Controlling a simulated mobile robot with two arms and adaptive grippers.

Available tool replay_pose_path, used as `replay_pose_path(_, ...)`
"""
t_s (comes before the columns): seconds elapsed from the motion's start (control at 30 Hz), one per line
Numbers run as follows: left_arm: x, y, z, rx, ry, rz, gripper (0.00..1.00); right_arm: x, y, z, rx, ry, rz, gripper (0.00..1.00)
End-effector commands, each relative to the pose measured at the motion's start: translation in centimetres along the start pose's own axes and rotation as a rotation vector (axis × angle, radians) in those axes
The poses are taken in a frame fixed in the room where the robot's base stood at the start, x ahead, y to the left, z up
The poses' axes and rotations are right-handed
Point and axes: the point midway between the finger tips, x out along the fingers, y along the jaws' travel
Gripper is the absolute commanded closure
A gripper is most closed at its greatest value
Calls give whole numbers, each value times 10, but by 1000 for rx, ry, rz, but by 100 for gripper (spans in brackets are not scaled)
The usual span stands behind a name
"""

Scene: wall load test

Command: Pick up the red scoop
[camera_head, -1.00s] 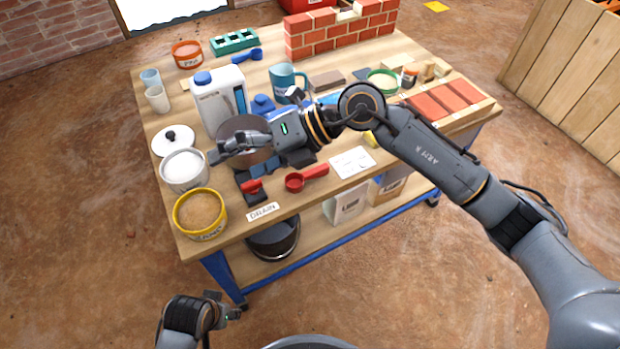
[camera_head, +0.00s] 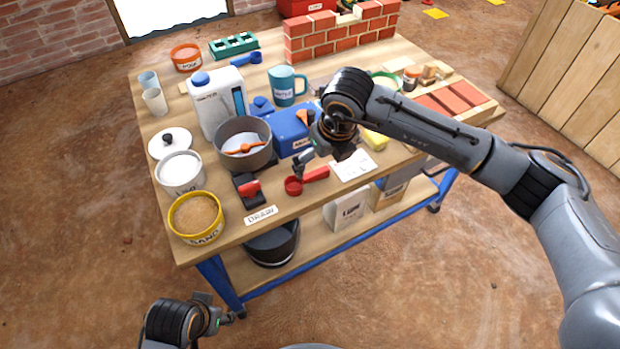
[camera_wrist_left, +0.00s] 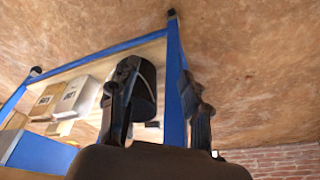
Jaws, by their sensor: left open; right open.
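The red scoop (camera_head: 294,186) lies on the workbench near its front edge, its cup to the left and its handle pointing right and up. My right gripper (camera_head: 320,158) is open and points down just above and behind the scoop, apart from it as far as I can tell. Its fingers hold nothing. My left gripper (camera_head: 222,311) is low in front of the bench, away from the scoop. It is open and empty in the left wrist view (camera_wrist_left: 160,108), where the scoop does not show.
Left of the scoop are a black-and-red object (camera_head: 247,189), a grey pot (camera_head: 245,158) and a sand tub (camera_head: 196,237). A white card (camera_head: 352,166) lies to the right. A blue box (camera_head: 290,133) stands behind. A dark bucket (camera_head: 272,244) sits on the lower shelf.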

Motion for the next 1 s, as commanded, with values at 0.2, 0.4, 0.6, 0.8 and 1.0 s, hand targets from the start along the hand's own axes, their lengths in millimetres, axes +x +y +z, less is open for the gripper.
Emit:
replay_pose_path(0.2,-11,-1,-2,-1,8,-1,53,23,5,5,0,1,2,1)
replay_pose_path(0.4,-26,-1,-3,-2,16,-3,53,49,6,8,1,1,1,1)
replay_pose_path(0.6,-30,-1,-3,-2,15,-3,53,53,6,9,-1,-2,2,1)
replay_pose_path(0.8,-30,-1,-3,-2,15,-3,53,53,6,9,-1,-1,2,21)
replay_pose_path(1.0,-30,-2,-3,-2,15,-3,53,53,6,8,-1,0,2,57)
